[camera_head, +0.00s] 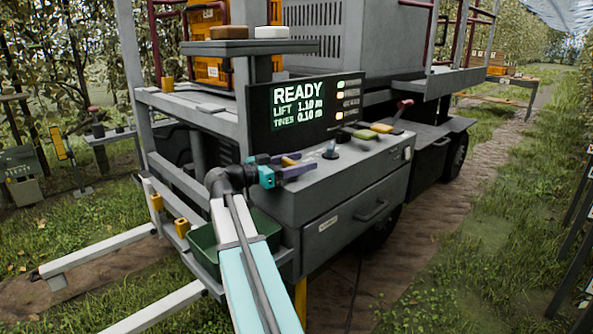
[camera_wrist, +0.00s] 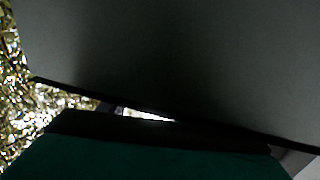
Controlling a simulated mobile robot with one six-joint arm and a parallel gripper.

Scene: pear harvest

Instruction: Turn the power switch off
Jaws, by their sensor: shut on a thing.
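The grey control console (camera_head: 345,180) stands at the side of the machine. My gripper (camera_head: 302,162), with purple fingers, is over the left end of its top. It is shut on a small orange-yellow part (camera_head: 289,161) that shows between the fingers. I cannot tell whether this part is the power switch. The display panel (camera_head: 305,108) behind it reads READY, with lift and tines figures. In the wrist view a large grey surface fills the top and the dark green gripper body (camera_wrist: 140,158) fills the bottom; the fingertips and the held part are hidden.
A green bin (camera_head: 204,240) sits low at the left. Grass and a dirt path lie to the right.

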